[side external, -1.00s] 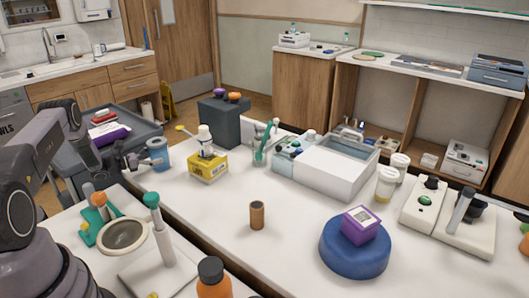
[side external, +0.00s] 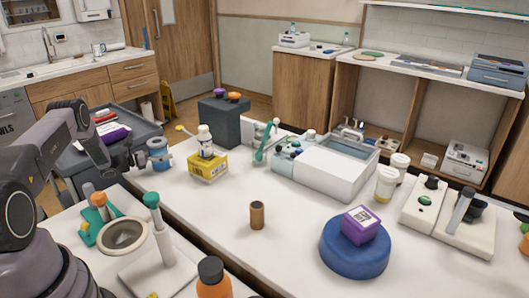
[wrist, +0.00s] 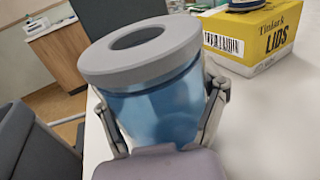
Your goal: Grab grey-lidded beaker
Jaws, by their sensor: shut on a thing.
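The grey-lidded beaker (wrist: 150,105) is translucent blue with a grey ring-shaped lid (wrist: 138,50) that has a dark round opening. It fills the middle of the wrist view, with a finger on each side of it. In the side view the beaker (side external: 159,160) stands upright at the left end of the white table. My gripper (wrist: 165,110) is shut on the beaker's body, below the lid. In the side view my gripper (side external: 148,160) reaches it from the left. Whether the beaker's base touches the table is hidden.
A yellow box marked LIDS (wrist: 252,36) stands close to the right of the beaker; it also shows in the side view (side external: 208,167). A dark grey block (side external: 224,120) stands behind. A wooden cylinder (side external: 257,215) and blue disc (side external: 354,250) stand farther right.

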